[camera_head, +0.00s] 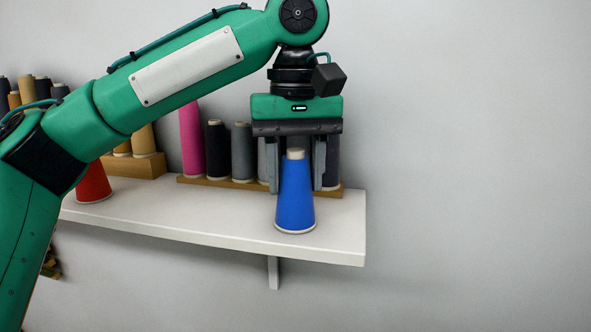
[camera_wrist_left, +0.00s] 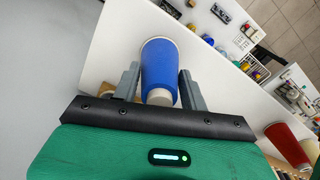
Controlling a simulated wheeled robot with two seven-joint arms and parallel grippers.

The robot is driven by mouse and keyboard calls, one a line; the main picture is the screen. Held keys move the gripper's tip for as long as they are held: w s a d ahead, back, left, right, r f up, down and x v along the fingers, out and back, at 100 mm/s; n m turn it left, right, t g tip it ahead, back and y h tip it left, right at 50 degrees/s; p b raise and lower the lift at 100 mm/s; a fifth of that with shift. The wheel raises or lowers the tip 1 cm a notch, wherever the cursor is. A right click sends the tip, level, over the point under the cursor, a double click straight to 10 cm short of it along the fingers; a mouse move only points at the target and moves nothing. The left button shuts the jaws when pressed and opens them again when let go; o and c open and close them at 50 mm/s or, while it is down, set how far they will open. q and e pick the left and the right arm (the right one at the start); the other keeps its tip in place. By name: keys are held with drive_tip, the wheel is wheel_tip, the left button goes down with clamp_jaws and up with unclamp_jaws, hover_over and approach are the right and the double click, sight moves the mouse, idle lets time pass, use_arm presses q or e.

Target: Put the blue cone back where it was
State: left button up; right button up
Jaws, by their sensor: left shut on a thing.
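The blue cone (camera_head: 295,200) is upright at the right part of the white shelf (camera_head: 225,222); its base appears to be at the shelf's surface, though I cannot tell whether it rests there. My left gripper (camera_head: 296,188) points down from above with a finger on each side of the cone's upper part, shut on it. In the left wrist view the cone (camera_wrist_left: 160,68) shows between the two fingers of the left gripper (camera_wrist_left: 158,82). My right gripper is not in view.
A red cone (camera_head: 94,183) stands at the left of the shelf, below my arm. Pink (camera_head: 191,140), black (camera_head: 217,150) and grey cones stand on a wooden strip (camera_head: 225,183) behind the gripper. The shelf ends just right of the blue cone.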

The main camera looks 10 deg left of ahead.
use_arm(q)
drive_tip(key=o, duration=1.1)
drive_tip(key=shift+s+d, duration=0.1)
drive_tip(key=shift+s, duration=0.05)
drive_tip(key=shift+c, duration=0.2)
drive_tip(key=shift+r, duration=0.1)
drive_tip(key=shift+r, duration=0.25)
wheel_tip(320, 180, up, 11)
drive_tip(key=shift+r, duration=0.2)
